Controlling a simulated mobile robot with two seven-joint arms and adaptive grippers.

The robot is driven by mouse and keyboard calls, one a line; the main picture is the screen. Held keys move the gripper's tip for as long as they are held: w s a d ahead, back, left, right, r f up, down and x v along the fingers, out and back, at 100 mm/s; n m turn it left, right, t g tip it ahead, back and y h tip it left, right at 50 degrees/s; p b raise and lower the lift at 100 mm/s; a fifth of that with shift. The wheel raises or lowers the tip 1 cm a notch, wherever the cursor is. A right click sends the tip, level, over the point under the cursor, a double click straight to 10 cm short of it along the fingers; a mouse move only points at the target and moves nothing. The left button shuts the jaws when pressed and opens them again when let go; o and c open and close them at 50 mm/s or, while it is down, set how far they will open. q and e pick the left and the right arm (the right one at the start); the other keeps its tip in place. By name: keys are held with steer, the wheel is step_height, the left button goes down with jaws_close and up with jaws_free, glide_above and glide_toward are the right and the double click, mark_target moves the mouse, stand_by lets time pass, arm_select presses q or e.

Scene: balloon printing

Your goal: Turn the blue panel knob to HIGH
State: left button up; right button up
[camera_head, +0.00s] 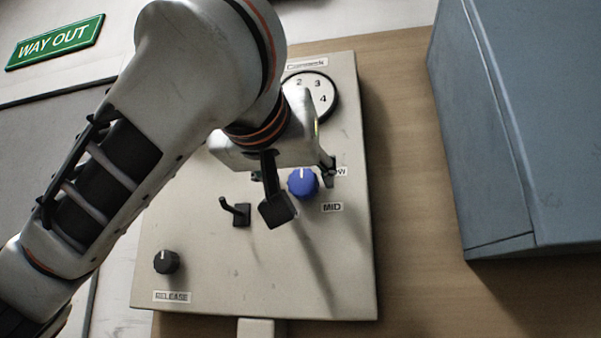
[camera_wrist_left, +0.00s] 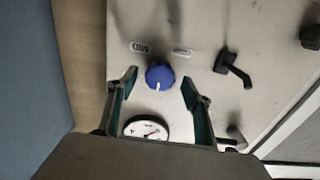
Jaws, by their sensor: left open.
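The blue knob (camera_head: 302,183) sits on the beige panel (camera_head: 330,270), with a MID label (camera_head: 332,207) to its lower right and a partly hidden label ending in W just right of it. A white pointer mark shows on the knob, toward its top in the head view. My left gripper (camera_head: 303,190) is open, with one finger on each side of the knob. In the left wrist view the knob (camera_wrist_left: 159,77) lies between the spread fingertips, with gaps on both sides. A HIGH label is not visible. My right gripper is not in view.
A round dial (camera_head: 322,92) is above the knob, partly behind my arm. A black lever (camera_head: 238,211) and a black RELEASE knob (camera_head: 166,262) are at left and lower left. A grey-blue box (camera_head: 520,130) stands at right.

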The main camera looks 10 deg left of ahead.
arm_select(q)
steer(key=shift+w, duration=0.95)
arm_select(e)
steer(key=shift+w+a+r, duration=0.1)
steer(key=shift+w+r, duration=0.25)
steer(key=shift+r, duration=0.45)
